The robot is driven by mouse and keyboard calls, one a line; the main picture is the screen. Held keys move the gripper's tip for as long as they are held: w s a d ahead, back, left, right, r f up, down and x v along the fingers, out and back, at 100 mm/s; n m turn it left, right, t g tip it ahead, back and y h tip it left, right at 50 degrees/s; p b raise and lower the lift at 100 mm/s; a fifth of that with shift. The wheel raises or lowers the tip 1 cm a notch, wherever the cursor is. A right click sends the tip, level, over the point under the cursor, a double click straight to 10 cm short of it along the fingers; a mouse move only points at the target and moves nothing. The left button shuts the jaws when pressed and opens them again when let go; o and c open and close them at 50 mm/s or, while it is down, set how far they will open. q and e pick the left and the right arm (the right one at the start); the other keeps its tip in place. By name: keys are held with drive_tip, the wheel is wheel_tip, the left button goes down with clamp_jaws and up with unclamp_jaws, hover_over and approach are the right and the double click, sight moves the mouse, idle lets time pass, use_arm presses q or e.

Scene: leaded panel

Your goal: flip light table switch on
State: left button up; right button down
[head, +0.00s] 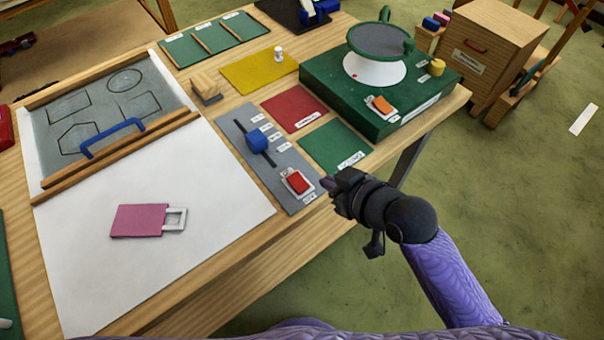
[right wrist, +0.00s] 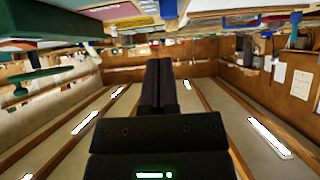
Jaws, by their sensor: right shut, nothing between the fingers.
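The light table's switch is most likely the red rocker switch (head: 297,183) on a white base, at the near end of the grey control panel (head: 240,127). A blue slider knob (head: 257,141) sits farther up the same panel. My right gripper (head: 330,183) is shut and empty, just right of the red switch; I cannot tell whether it touches anything. In the right wrist view its closed dark fingers (right wrist: 159,85) show, and the switch cannot be made out there. My left gripper is not in view.
A white sheet (head: 200,230) holds a pink piece (head: 140,220). A framed grey panel (head: 85,115) with a blue handle lies at left. A green box (head: 350,105) with an orange switch (head: 381,105) stands beyond the red mat (head: 295,108) and green mat (head: 333,146).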

drive_tip(key=b, duration=0.3)
approach(293, 173)
drive_tip(key=w+a, duration=0.2)
drive_tip(key=w, duration=0.1)
drive_tip(key=shift+a+r, duration=0.1)
drive_tip(key=shift+r, duration=0.2)
drive_tip(key=f, duration=0.1)
drive_tip(key=f+b, duration=0.1)
drive_tip(key=w+a+f, duration=0.1)
drive_tip(key=shift+f+b, duration=0.25)
drive_tip(key=shift+b, duration=0.05)
drive_tip(key=shift+w+f, duration=0.1)
drive_tip(key=shift+f, duration=0.25)
